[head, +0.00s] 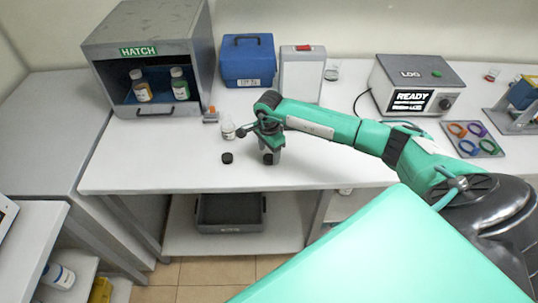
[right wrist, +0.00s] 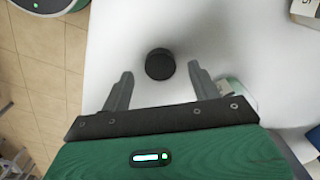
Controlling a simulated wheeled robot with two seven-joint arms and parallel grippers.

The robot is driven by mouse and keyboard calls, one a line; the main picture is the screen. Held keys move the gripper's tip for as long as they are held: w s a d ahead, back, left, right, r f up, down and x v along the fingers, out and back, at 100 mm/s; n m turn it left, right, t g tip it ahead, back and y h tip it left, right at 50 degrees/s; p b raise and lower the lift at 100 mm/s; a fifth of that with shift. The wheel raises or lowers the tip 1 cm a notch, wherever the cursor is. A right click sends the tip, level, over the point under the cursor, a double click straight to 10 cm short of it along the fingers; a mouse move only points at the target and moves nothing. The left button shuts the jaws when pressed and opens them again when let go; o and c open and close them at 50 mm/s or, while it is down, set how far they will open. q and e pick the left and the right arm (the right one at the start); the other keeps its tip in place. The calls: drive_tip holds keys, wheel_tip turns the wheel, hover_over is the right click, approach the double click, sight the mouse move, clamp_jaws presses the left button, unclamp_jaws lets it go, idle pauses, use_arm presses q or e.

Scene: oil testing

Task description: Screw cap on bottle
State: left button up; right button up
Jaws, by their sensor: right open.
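The black cap (head: 227,158) lies on the white table near its front edge; in the right wrist view the cap (right wrist: 160,64) shows between and slightly beyond my fingertips, touching neither. The small clear bottle (head: 228,130) with a pale label stands upright behind the cap in the head view. In the right wrist view the bottle (right wrist: 232,88) is partly hidden by my right finger and gripper body. My right gripper (head: 268,157) is open and empty, pointing down to the right of the cap and bottle. My left gripper is not in view.
A grey hatch box (head: 150,55) with two capped bottles stands at the back left. A tray with coloured rings (head: 472,139) is at right. The table's front-left area is clear.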

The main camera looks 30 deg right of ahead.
sight(269, 157)
drive_tip(key=shift+f, duration=1.05)
drive_tip(key=c, duration=1)
drive_tip(key=shift+r, duration=0.1)
drive_tip(key=shift+c, duration=0.2)
drive_tip(key=shift+r, duration=0.5)
wheel_tip(269, 157, up, 19)
drive_tip(key=b, duration=0.6)
